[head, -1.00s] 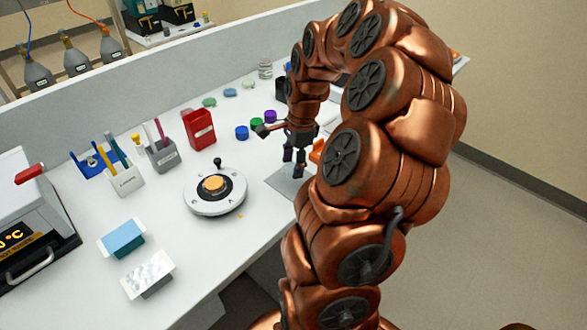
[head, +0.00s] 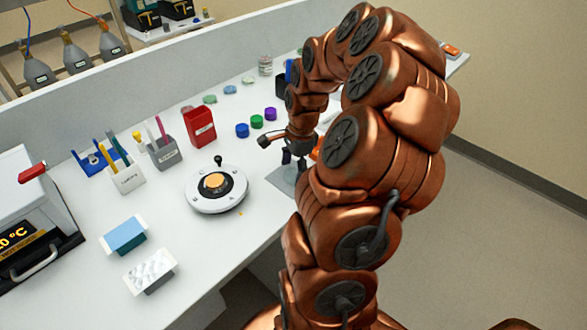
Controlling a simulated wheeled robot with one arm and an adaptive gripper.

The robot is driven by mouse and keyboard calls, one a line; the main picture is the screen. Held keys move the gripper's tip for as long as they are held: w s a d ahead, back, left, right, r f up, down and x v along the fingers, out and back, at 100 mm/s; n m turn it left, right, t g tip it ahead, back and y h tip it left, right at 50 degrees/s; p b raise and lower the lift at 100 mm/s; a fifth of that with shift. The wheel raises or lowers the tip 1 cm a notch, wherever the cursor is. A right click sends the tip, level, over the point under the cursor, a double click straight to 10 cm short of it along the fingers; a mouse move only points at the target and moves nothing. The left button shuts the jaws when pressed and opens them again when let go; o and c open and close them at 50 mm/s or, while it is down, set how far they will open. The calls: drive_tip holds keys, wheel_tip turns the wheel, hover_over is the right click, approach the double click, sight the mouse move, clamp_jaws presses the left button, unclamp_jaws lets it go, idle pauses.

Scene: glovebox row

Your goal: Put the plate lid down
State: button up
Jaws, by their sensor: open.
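My gripper (head: 292,161) is over the right part of the white bench, partly hidden behind my own arm. Its fingers are open, low over a flat grey, mat-like patch (head: 283,179) on the bench. I cannot make out a plate lid for certain; anything under or between the fingers is hidden by my arm. I cannot tell whether the fingertips touch the bench.
A round white device (head: 217,191) with an orange centre stands left of my gripper. Blue (head: 242,130), green (head: 257,121) and purple (head: 271,114) caps lie behind it. A red holder (head: 199,127) and a grey pen cup (head: 164,153) stand further left.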

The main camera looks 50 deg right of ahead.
wheel_tip(320, 180, up, 12)
drive_tip(key=d+b, duration=0.1)
drive_tip(key=b, duration=0.2)
drive_tip(key=shift+s+d, duration=0.2)
drive_tip(key=shift+s, duration=0.1)
idle(0.4)
drive_tip(key=a+n, duration=0.7)
drive_tip(key=a, duration=0.5)
drive_tip(key=s+a+f+n+g, duration=0.1)
drive_tip(key=s+a+f+n, duration=0.1)
drive_tip(key=s+a+n, duration=0.6)
drive_tip(key=s+a+f+n+g+h, duration=0.1)
drive_tip(key=s+a+f+n, duration=0.2)
drive_tip(key=s+a+n, duration=0.4)
drive_tip(key=shift+s+a+f+n+g+h, duration=0.35)
drive_tip(key=shift+s+a, duration=0.5)
drive_tip(key=shift+a, duration=0.4)
